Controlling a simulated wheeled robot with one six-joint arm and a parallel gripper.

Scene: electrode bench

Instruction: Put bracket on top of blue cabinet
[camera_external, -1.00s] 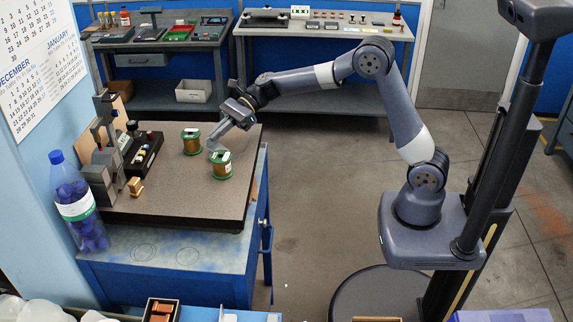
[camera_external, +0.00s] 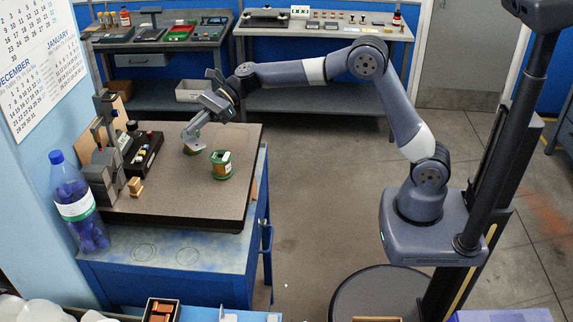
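The blue cabinet (camera_external: 165,284) stands at the left with a speckled stone plate (camera_external: 195,205) on its top. My gripper (camera_external: 191,139) is above the rear part of the plate, in front of or over the rear copper spool, which it partly hides. Its light grey tips are too small to tell whether they are open or shut, or hold something. I cannot pick out the bracket with certainty. A small grey piece (camera_external: 228,317) shows at the bottom edge, cut off by the frame.
A green-rimmed copper spool (camera_external: 221,165) stands near the plate's middle; the rear spool (camera_external: 190,150) is behind it. A grey and black fixture (camera_external: 110,150) and a blue bottle (camera_external: 77,205) stand left. The plate's front right and the cabinet's front strip are clear.

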